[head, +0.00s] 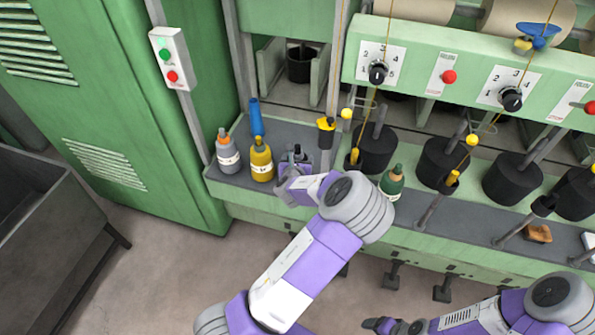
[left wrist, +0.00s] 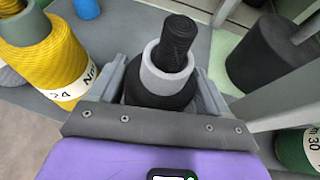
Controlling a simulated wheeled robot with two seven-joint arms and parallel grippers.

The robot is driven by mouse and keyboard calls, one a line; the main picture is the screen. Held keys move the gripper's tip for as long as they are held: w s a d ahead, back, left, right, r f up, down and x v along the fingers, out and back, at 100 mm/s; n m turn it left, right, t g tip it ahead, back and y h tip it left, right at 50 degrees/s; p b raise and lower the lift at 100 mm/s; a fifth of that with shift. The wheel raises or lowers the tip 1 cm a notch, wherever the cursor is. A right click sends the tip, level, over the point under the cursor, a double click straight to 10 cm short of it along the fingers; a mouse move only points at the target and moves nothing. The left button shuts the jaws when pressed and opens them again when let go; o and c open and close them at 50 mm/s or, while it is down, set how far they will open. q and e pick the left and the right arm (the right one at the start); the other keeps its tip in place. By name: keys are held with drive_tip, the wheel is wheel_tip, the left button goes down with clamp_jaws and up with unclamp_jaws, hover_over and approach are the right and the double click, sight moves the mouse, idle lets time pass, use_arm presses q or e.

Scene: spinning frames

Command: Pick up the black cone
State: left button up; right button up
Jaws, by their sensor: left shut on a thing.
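The black cone (left wrist: 160,93), with a grey collar and a narrower black top, stands upright between the fingers of my left gripper (left wrist: 164,88) in the left wrist view. The gripper is shut on it, with one finger on each side. In the head view, my left gripper (head: 295,168) is over the grey shelf, and only the top of the black cone (head: 297,155) shows above it. The cone's base is hidden, so I cannot tell whether it touches the shelf. My right gripper (head: 388,326) is low at the bottom edge, away from the shelf; its jaws are unclear.
A yellow cone (head: 261,163), a grey cone (head: 228,155) and a blue tube (head: 256,117) stand left of the gripper on the shelf (head: 300,128). A green cone (head: 391,184) stands to the right. Black cans (head: 376,150) and control knobs line the machine behind.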

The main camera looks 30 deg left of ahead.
use_arm(q)
drive_tip(key=c, duration=0.8)
drive_tip(key=shift+r, duration=0.1)
